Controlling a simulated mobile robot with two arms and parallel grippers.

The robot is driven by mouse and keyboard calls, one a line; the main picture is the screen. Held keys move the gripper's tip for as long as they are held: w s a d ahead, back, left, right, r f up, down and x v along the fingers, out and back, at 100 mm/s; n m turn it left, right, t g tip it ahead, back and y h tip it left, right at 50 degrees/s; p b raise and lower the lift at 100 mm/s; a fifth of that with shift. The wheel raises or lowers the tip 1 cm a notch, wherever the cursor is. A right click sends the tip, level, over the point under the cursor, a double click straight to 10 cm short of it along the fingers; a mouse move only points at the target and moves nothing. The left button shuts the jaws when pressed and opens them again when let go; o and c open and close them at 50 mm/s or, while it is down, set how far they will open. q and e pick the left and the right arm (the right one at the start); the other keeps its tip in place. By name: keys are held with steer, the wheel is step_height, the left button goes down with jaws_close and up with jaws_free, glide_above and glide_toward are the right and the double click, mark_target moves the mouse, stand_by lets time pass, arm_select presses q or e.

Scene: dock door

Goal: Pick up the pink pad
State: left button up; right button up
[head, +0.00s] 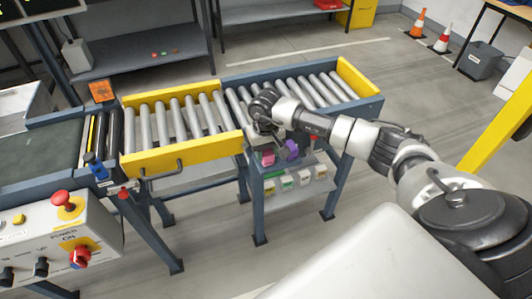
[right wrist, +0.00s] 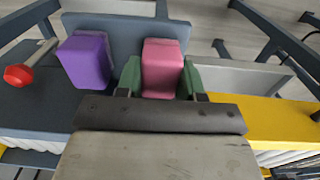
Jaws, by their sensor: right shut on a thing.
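The pink pad (right wrist: 163,62) sits between the two green fingers of my right gripper (right wrist: 161,78) in the right wrist view. The fingers are shut on its sides. In the head view the pink pad (head: 267,159) shows just below my right gripper (head: 266,145), at the front side of the roller conveyor. A purple pad (right wrist: 86,60) stands beside it on a grey shelf (right wrist: 124,28), apart from the fingers; it also shows in the head view (head: 291,149). Whether the pink pad still touches the shelf cannot be told. My left gripper is not in view.
The roller conveyor (head: 181,112) has a raised yellow side rail (head: 185,156) to the left. A lower shelf with small bins (head: 289,182) is below the pads. A control box (head: 62,240) with red knobs stands at front left.

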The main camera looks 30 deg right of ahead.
mark_target(270, 152)
steer(key=r, duration=0.2)
steer(key=s+r, duration=0.1)
steer(key=r, duration=0.1)
steer(key=shift+d, duration=0.3)
steer(key=s+d+r, duration=0.2)
steer(key=s+r, duration=0.1)
steer(key=s, duration=0.2)
steer(key=s+d+r+b, duration=0.1)
steer(key=s+r, duration=0.2)
steer(key=s, duration=0.2)
steer(key=shift+d+r, duration=0.2)
steer(key=shift+d, duration=0.15)
